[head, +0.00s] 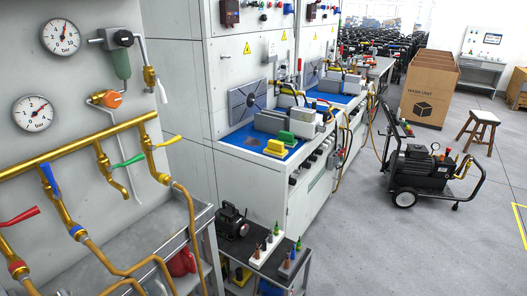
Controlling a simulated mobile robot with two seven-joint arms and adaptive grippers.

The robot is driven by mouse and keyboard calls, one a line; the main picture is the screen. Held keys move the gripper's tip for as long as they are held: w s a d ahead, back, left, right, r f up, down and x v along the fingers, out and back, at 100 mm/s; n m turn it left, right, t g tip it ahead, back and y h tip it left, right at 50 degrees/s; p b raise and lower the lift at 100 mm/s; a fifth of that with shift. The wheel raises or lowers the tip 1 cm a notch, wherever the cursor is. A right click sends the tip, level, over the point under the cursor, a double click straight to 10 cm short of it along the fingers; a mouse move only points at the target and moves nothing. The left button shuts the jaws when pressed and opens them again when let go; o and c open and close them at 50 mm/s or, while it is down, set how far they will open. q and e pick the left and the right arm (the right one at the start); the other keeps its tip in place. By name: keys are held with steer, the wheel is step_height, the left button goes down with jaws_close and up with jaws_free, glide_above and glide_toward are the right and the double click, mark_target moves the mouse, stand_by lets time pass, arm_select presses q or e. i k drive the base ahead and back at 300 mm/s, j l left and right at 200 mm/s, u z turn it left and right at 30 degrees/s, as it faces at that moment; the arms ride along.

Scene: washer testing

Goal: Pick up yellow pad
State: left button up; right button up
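The yellow pad (275,149) is a small yellow block on the blue work surface (240,142) of the nearer test station, close to its front edge. A green block (287,138) sits right behind it to the right. The two look close together; I cannot tell whether they touch. Neither of my grippers shows in the head view, and nothing is seen holding the pad.
A grey vise-like fixture (272,121) stands behind the pad. A low dark cart (270,250) with small bottles stands in front of the station. Brass pipes (80,145) fill the left. A wheeled compressor (422,170), stool (480,130) and cardboard box (428,88) stand right; floor between is clear.

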mark_target(276, 149)
steer(key=i+l+u, duration=0.4)
steer(key=l+u, duration=0.15)
steer(key=i+l+u, duration=0.15)
steer(key=l+u, duration=0.15)
steer(key=i+l+u, duration=0.25)
steer(key=l, duration=0.15)
steer(key=i+l+u, duration=0.1)
steer(key=l, duration=0.65)
steer(key=i+l+u, duration=0.1)
steer(key=l, duration=0.7)
steer(key=i+l+u, duration=0.1)
steer(key=l, duration=0.65)
